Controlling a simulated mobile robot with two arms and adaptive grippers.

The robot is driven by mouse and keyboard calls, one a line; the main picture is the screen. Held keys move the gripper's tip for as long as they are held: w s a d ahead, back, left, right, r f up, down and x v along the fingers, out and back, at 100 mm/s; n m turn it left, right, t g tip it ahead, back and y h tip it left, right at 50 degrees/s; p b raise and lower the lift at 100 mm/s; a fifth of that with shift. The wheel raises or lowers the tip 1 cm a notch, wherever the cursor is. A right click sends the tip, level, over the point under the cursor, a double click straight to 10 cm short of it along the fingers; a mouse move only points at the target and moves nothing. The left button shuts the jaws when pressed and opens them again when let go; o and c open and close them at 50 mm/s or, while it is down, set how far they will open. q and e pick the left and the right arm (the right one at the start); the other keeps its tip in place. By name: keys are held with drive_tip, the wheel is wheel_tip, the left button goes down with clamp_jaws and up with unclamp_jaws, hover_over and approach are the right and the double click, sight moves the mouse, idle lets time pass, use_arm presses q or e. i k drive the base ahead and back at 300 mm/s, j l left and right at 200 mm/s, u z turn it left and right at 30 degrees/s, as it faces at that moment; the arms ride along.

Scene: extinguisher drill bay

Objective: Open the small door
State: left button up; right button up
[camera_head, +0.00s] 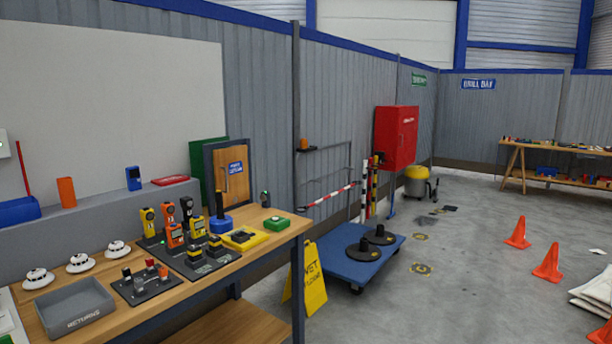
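A small wooden door (240,188) with a blue sign on it stands upright in a dark frame (209,172) at the back of the workbench (262,234), left of the picture's middle. The door looks shut in its frame. A handle is too small to make out. A blue and dark object (221,224) stands in front of the frame's lower left part. Neither of my grippers is in view.
Handheld meters (173,235) and a yellow tray (245,238) crowd the bench before the door. A grey returns bin (75,308) sits at front left. A yellow wet-floor sign (314,283) and blue trolley (345,265) stand right of the bench.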

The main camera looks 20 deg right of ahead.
sight(231, 163)
drive_tip(key=z, duration=0.15)
drive_tip(key=i+l, duration=0.85)
drive_tip(key=j+u, duration=0.05)
